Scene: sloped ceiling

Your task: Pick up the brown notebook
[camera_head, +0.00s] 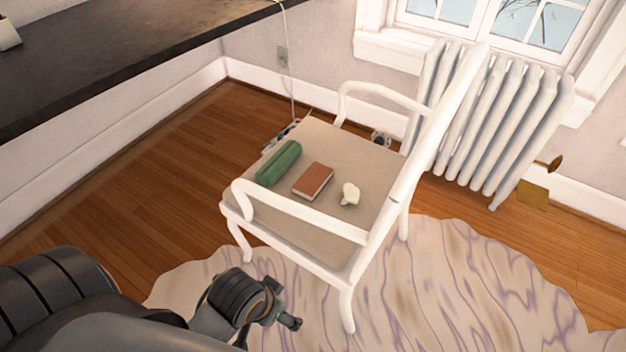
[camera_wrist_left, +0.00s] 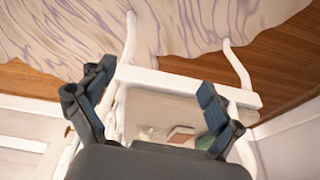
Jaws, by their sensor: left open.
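The brown notebook (camera_head: 313,178) lies flat on the beige seat of the white armchair (camera_head: 305,215), between a green case and a small white object. It also shows, partly hidden, in the left wrist view (camera_wrist_left: 182,132). My left gripper (camera_wrist_left: 155,77) is open and empty, its two dark fingers spread wide apart. In the head view, my left arm comes in at the bottom left and its gripper (camera_head: 288,320) is in front of the chair, well apart from the notebook. My right gripper is not in view.
A green case (camera_head: 279,163) and a small white object (camera_head: 350,193) flank the notebook. The chair's armrests and backrest frame the seat. A patterned rug (camera_head: 450,290) lies under the chair, a radiator (camera_head: 500,130) stands behind, and a dark counter (camera_head: 110,60) is at upper left.

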